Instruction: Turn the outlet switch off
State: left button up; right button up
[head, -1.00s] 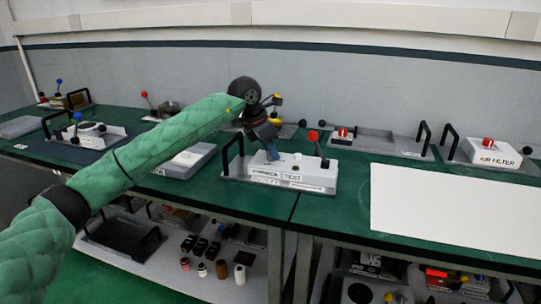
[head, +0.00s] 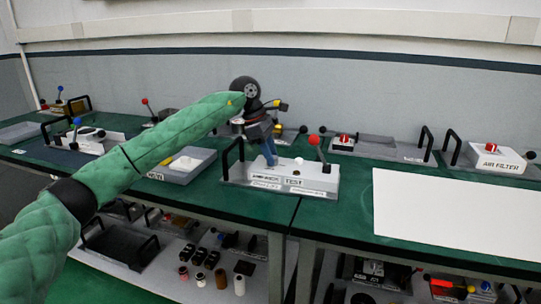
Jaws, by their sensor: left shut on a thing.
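A white box (head: 312,181) labelled TEST stands on the green bench in the middle of the view, on a grey tray with a black handle at its left. A lever with a red knob (head: 314,140) rises from its right part and leans left. My left gripper (head: 271,159) reaches down to the left part of the box top. Its narrow blue end is at the box, and it is shut on a small part there that the gripper mostly hides. I cannot tell which way that part is set. My right gripper is not in view.
A blank white panel (head: 455,219) lies on the bench at the right. A box marked AIR FILTER (head: 497,161) stands behind it. Another grey tray (head: 184,164) lies left of the TEST box, under my arm. Several modules with knobs line the bench. A shelf below holds small parts.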

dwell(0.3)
pick_arm(q)
jog(key=o, duration=1)
jog(key=shift+v, duration=3.9)
